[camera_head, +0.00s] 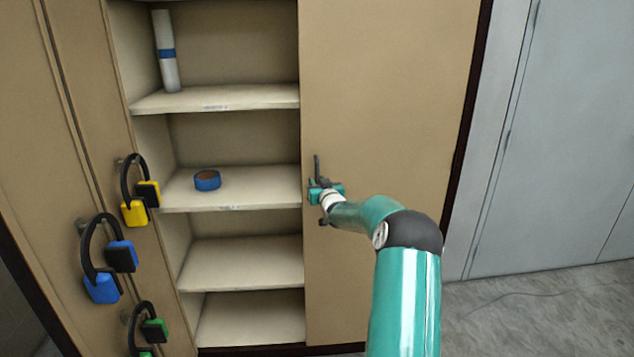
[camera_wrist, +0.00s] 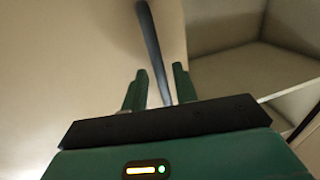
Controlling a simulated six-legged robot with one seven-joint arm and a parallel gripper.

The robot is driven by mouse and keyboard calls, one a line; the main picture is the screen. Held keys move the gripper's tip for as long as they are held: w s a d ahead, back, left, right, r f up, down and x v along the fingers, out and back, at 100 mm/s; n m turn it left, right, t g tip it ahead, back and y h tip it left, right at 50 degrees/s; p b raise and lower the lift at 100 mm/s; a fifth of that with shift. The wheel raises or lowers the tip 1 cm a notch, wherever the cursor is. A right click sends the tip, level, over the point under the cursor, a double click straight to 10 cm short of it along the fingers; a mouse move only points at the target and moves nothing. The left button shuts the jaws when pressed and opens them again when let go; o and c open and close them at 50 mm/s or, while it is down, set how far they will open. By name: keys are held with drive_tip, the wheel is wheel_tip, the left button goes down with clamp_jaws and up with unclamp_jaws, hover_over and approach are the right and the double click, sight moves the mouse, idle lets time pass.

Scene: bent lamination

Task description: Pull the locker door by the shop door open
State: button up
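The tan locker door (camera_head: 390,90) covers the right half of the cabinet and looks closed. A dark upright bar handle (camera_head: 317,168) stands near its left edge. My gripper (camera_head: 325,191) is at this handle, with the arm reaching in from the lower right. In the wrist view the handle (camera_wrist: 150,35) runs down between the two green fingers of my gripper (camera_wrist: 160,72). Gaps show between the handle and each finger, so the gripper looks open around it. The lower part of the handle is hidden behind the gripper body.
Left of the door, open shelves (camera_head: 240,275) hold a blue tape roll (camera_head: 207,180) and a white tube (camera_head: 166,55). Yellow (camera_head: 134,212), blue (camera_head: 102,287) and green (camera_head: 154,330) ear defenders hang on the left panel.

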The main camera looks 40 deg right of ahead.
drive_tip(key=shift+w+d, duration=0.25)
drive_tip(key=shift+w, duration=0.45)
clamp_jaws()
drive_tip(key=shift+s, duration=0.15)
